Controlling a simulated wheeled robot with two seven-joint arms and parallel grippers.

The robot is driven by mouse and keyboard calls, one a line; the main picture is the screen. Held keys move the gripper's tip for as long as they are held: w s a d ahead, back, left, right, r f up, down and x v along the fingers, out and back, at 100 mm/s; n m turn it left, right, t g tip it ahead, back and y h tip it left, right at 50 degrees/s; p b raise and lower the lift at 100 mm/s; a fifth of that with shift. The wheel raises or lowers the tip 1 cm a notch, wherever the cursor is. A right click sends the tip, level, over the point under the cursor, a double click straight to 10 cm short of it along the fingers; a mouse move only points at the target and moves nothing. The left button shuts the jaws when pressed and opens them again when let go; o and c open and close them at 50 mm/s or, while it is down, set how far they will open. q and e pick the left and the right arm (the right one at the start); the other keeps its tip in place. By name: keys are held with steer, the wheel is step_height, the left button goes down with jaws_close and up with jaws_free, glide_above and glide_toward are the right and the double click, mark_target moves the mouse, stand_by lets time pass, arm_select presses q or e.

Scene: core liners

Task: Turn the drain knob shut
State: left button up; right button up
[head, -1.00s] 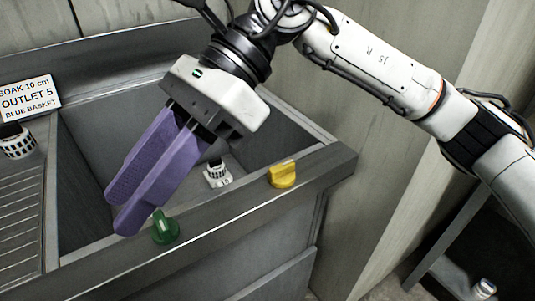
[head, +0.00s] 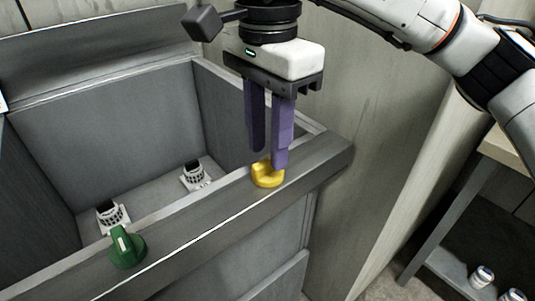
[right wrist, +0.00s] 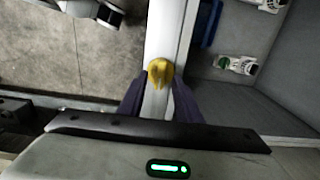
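A yellow knob (head: 268,178) sits on the sink's front rim near its right end. A green knob (head: 127,247) with a pale stripe sits on the same rim farther left. The frames do not show which knob works the drain. In the right wrist view, the yellow knob (right wrist: 160,72) shows between the tips of my right gripper (right wrist: 158,102), with a gap between the fingers. Whether they touch it is unclear. My left gripper is out of view.
The grey sink basin (head: 110,130) lies behind the rim. Two white fittings with black tops (head: 195,175) (head: 110,215) stand in it. A wall rises close to the right end. A low shelf at lower right holds white jars (head: 481,276).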

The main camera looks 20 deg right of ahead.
steer(key=shift+f, duration=1)
steer(key=shift+c, duration=0.2)
jaws_close()
